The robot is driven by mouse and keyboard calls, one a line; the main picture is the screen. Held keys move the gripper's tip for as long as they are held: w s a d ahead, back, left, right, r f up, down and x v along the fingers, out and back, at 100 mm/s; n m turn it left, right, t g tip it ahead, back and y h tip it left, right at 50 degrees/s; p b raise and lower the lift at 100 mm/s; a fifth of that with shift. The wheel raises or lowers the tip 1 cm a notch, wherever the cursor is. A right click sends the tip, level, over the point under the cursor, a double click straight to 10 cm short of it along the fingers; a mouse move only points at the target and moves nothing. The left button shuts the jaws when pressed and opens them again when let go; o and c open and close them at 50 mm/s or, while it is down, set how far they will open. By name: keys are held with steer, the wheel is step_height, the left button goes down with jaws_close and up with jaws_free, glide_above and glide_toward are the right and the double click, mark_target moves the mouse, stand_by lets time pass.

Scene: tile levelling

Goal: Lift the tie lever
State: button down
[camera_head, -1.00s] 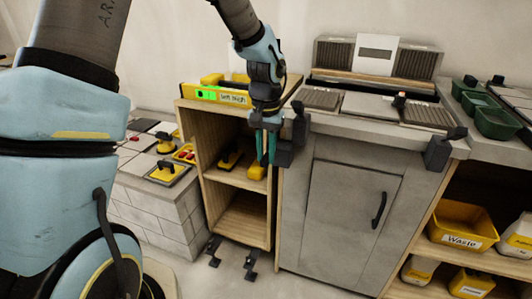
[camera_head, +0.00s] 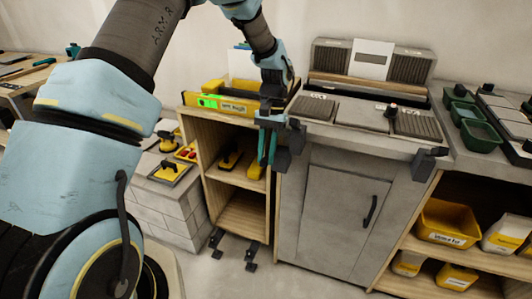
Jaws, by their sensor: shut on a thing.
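My gripper (camera_head: 272,108) hangs downward between the wooden shelf unit and the grey cabinet. It is shut on a slim teal tool (camera_head: 266,148), which appears to be the tie lever. The tool points down in front of the gap between the two units, with its lower end in the air. The black fingers hide its upper part. A black corner clamp (camera_head: 290,150) on the cabinet is close to the right of the tool; I cannot tell whether they touch.
The grey cabinet (camera_head: 335,215) has a worktop with tiles and a second black clamp (camera_head: 428,163). A yellow level (camera_head: 220,103) lies on the wooden shelf unit (camera_head: 240,213). Yellow bins (camera_head: 447,222) stand at right. Tiles with yellow suction cups (camera_head: 170,171) lie on the block at left.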

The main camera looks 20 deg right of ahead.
steer(key=c, duration=0.7)
jaws_free()
steer(key=b+v, duration=0.1)
steer(key=v, duration=0.9)
steer(key=shift+w+d+r, duration=0.1)
steer(key=shift+r, duration=0.25)
steer(key=shift+c, duration=0.3)
